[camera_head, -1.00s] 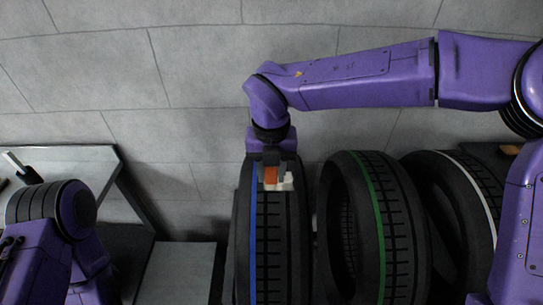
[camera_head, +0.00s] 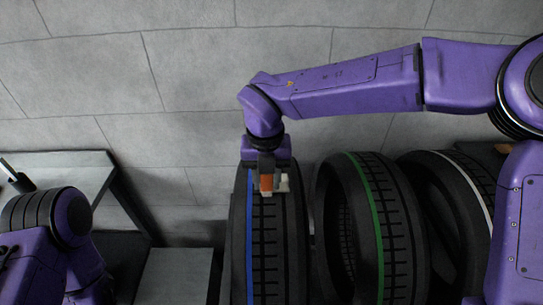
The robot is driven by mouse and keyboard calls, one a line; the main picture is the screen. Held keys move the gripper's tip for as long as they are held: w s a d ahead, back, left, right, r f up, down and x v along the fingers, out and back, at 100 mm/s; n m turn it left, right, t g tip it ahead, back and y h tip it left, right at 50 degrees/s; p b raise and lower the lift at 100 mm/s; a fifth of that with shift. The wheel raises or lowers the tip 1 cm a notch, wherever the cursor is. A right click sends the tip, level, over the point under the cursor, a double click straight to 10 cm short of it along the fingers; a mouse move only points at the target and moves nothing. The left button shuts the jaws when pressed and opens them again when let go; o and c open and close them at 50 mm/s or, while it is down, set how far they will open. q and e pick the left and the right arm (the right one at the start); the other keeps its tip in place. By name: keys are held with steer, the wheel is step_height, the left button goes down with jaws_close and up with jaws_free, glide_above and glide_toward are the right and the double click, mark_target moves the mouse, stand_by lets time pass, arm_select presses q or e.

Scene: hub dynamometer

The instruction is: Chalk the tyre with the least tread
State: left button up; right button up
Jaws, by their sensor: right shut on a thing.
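Three black tyres stand upright in a row: one with a blue stripe (camera_head: 250,240), one with a green stripe (camera_head: 378,230) and one with a white stripe (camera_head: 470,172). The blue-striped and green-striped tyres show dark tread grooves. My right gripper (camera_head: 267,182) is at the top of the blue-striped tyre, shut on a small orange piece (camera_head: 266,184), probably the chalk. A white patch (camera_head: 284,183) shows beside it; I cannot tell whether it is chalk or a mark on the tread.
A grey box-like surface (camera_head: 175,275) lies between the bench and the tyres. A grey block wall (camera_head: 190,70) is behind.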

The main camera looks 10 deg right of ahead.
steer(key=shift+s+a+r+p, duration=0.1)
steer(key=shift+s+r+p, duration=0.05)
steer(key=shift+s+p, duration=0.15)
steer(key=shift+w+r+p, duration=0.2)
steer(key=shift+r+p, duration=0.15)
steer(key=shift+r, duration=0.25)
steer(key=shift+w+r+p, duration=0.15)
steer(key=shift+r+p, duration=0.2)
steer(key=shift+r, duration=0.2)
steer(key=shift+w+r+p, duration=0.1)
steer(key=shift+r+p, duration=0.2)
steer(key=shift+r, duration=0.05)
steer(key=shift+s+d+r+p, duration=0.1)
steer(key=shift+r+p, duration=0.35)
steer(key=shift+r, duration=0.15)
steer(key=shift+s+d+r+p, duration=0.1)
steer(key=shift+r+p, duration=0.35)
steer(key=shift+r, duration=0.15)
steer(key=shift+w+a+r+p, duration=0.1)
steer(key=shift+r+p, duration=0.75)
steer(key=shift+r, duration=0.2)
